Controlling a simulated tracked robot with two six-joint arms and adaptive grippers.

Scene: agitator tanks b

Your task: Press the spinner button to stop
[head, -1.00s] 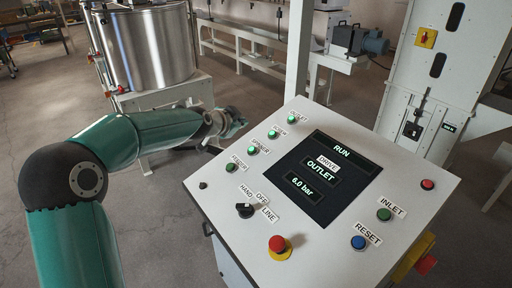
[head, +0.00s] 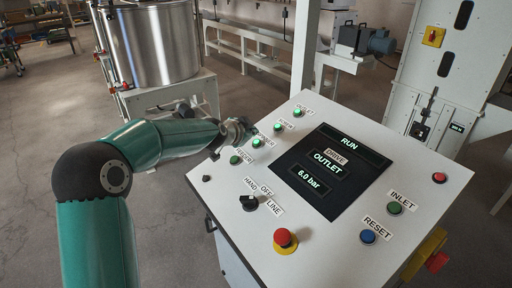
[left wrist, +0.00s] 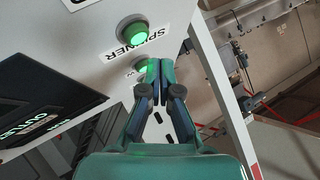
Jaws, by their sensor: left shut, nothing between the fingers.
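The control panel (head: 325,225) slopes up in front of me. The spinner button (head: 256,142) is lit green in its left column, its label partly covered by my left gripper. The spinner button also shows in the left wrist view (left wrist: 133,29), with its label beneath it. My left gripper (head: 248,131) is shut and empty at the panel's left edge, close to the spinner button. In the left wrist view its fingertips (left wrist: 154,66) appear beside another lit green button (left wrist: 140,64); contact cannot be told. My right gripper is out of view.
The panel also carries a dark screen (head: 331,172) reading RUN, a black selector (head: 249,203), a red stop button (head: 284,238) on yellow and a blue reset button (head: 368,236). A steel tank (head: 152,45) stands behind. Open floor lies at left.

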